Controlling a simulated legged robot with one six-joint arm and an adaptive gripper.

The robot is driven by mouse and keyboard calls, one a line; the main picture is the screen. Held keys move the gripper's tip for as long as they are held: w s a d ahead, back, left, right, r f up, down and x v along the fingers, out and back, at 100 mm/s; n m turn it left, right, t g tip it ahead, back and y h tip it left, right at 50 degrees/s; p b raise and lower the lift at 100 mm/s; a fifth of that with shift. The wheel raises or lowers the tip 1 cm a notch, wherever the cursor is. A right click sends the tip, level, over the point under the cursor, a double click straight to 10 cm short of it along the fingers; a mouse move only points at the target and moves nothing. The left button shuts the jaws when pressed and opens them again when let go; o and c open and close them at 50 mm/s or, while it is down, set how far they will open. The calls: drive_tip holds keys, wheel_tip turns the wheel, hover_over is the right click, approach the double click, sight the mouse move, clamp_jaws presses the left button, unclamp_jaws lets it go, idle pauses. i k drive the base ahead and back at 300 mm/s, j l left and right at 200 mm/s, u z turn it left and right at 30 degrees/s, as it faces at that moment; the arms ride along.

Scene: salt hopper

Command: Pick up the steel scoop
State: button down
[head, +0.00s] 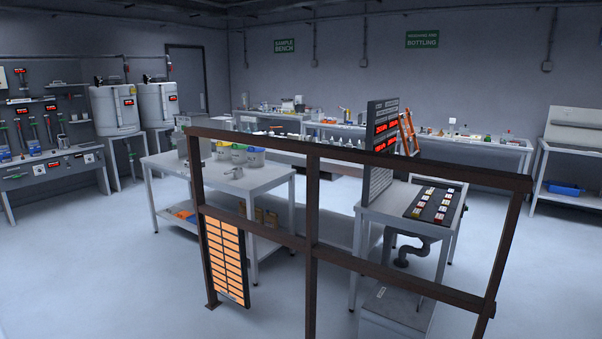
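My gripper is not in view. I cannot pick out the steel scoop for certain. A small metallic object (236,172) lies on the white table (262,181) behind the railing, but it is too small to tell whether it is a scoop. Several grey tubs with coloured bands (239,154) stand behind it on the same table, with a grey metal container (184,145) at its left back corner.
A brown railing (313,215) crosses the foreground. A stand with a grey panel (381,150) and a dark tray (433,204) is at right. Crowded benches (480,143) line the back wall. White tanks (116,110) stand at left. Open floor (120,260) lies front left.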

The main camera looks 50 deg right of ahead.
sight(238, 171)
drive_tip(key=z, duration=1.3)
drive_tip(key=u, duration=2.5)
drive_tip(key=z, duration=0.35)
drive_tip(key=i+l+z, duration=0.2)
drive_tip(key=l, duration=0.25)
drive_tip(key=i+l+z, duration=0.15)
drive_tip(key=l, duration=0.3)
drive_tip(key=i+l+z, duration=0.2)
drive_tip(key=l, duration=0.2)
drive_tip(key=i+l+z, duration=0.15)
drive_tip(key=l, duration=0.25)
drive_tip(key=i+l, duration=0.1)
drive_tip(key=i, duration=0.4)
drive_tip(key=i+l, duration=0.15)
drive_tip(key=i, duration=0.35)
drive_tip(key=i+l, duration=0.1)
drive_tip(key=i, duration=0.45)
drive_tip(key=i+j+z, duration=0.1)
drive_tip(key=i, duration=1.3)
